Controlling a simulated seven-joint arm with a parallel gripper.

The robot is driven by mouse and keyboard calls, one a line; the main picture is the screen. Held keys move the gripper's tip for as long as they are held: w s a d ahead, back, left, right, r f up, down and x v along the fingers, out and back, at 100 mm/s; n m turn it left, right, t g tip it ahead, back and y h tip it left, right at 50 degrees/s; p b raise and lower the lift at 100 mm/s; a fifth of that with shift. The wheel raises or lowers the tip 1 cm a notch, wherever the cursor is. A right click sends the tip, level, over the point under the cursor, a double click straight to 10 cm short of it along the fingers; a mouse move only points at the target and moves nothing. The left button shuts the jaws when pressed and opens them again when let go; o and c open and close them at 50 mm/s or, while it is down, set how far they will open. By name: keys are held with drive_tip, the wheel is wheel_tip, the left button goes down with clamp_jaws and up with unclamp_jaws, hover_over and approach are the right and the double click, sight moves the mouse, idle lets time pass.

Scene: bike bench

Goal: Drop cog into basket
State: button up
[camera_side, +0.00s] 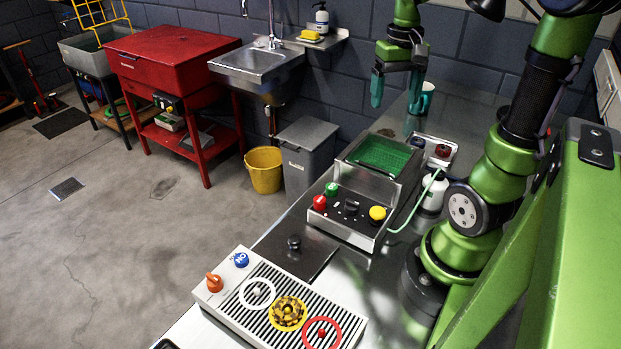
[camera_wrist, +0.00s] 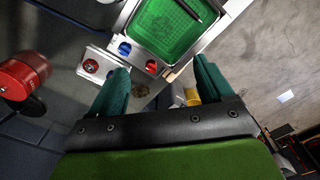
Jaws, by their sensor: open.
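A small brown, roughly round piece (camera_wrist: 140,91) lies on the bench between my fingers in the wrist view; it looks like the cog, though its teeth are too small to make out. A green mesh basket (camera_side: 380,155) sits in a steel tank on the bench. The basket also shows at the top of the wrist view (camera_wrist: 168,35). My gripper (camera_side: 397,95) points down above the bench, behind the basket in the side view. Its teal fingers (camera_wrist: 160,85) are wide apart, with nothing held.
A white plate (camera_wrist: 92,66) with a red knob stands beside the tank, near blue and red knobs. A control box (camera_side: 350,215) and a slatted panel (camera_side: 270,305) stand nearer the camera.

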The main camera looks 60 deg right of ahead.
wheel_tip(320, 180, up, 10)
idle(0.3)
drive_tip(key=shift+r, duration=0.1)
drive_tip(key=w+a+f+n+t, duration=0.1)
drive_tip(key=w+a+f+t, duration=0.15)
drive_tip(key=a, duration=0.25)
drive_tip(key=w+a+f+t, duration=0.1)
drive_tip(key=a+f+t, duration=0.15)
drive_tip(key=a, duration=0.25)
drive_tip(key=s+a+f+n+t+y, duration=0.2)
drive_tip(key=a+f+n, duration=0.1)
drive_tip(key=a, duration=0.9)
drive_tip(key=shift+s+f, duration=0.15)
drive_tip(key=shift+s, duration=0.05)
